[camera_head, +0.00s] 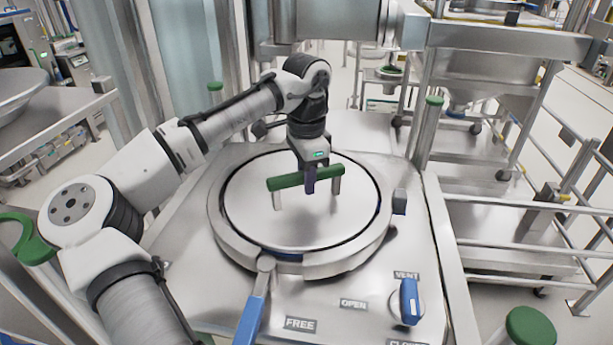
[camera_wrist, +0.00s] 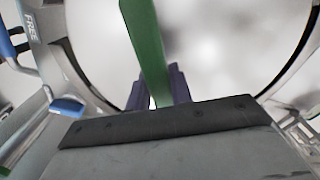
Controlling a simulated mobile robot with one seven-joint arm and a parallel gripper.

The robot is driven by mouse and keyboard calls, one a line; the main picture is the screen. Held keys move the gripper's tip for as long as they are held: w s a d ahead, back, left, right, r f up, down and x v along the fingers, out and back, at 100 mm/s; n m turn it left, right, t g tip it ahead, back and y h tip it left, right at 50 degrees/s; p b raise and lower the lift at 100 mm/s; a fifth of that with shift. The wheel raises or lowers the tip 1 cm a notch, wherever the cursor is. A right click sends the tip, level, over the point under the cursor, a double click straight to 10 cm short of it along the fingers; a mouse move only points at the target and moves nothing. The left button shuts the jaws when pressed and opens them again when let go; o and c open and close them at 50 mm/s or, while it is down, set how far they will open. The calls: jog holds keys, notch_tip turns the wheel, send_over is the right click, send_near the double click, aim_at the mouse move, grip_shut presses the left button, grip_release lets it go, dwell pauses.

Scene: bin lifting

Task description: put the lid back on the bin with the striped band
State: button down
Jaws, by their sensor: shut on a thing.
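A round steel lid (camera_head: 250,212) lies within a thick steel ring (camera_head: 345,262) on a steel housing, with a dark gap around its edge. I cannot tell whether it rests or is slightly raised. Its green bar handle (camera_head: 285,183) stands on two grey posts. My gripper (camera_head: 309,182) comes down from above and is shut on the handle near its middle. In the wrist view, the purple fingers (camera_wrist: 158,88) are on both sides of the green handle (camera_wrist: 146,45), with the lid (camera_wrist: 225,50) behind. No bin with a striped band is seen.
A blue-handled lever (camera_head: 250,318) sits at the ring's front, near the FREE label (camera_head: 300,324). A blue knob (camera_head: 410,301) stands at the front right near VENT and OPEN labels. A green-capped post (camera_head: 428,135) rises at the back right; steel rails (camera_head: 520,245) are beyond.

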dwell(0.7)
jog(key=c, duration=1.2)
grip_release()
jog(key=shift+s, duration=0.1)
jog(key=shift+o, duration=0.2)
jog(key=shift+f, duration=0.25)
notch_tip(320, 180, up, 14)
jog(key=b, duration=0.1)
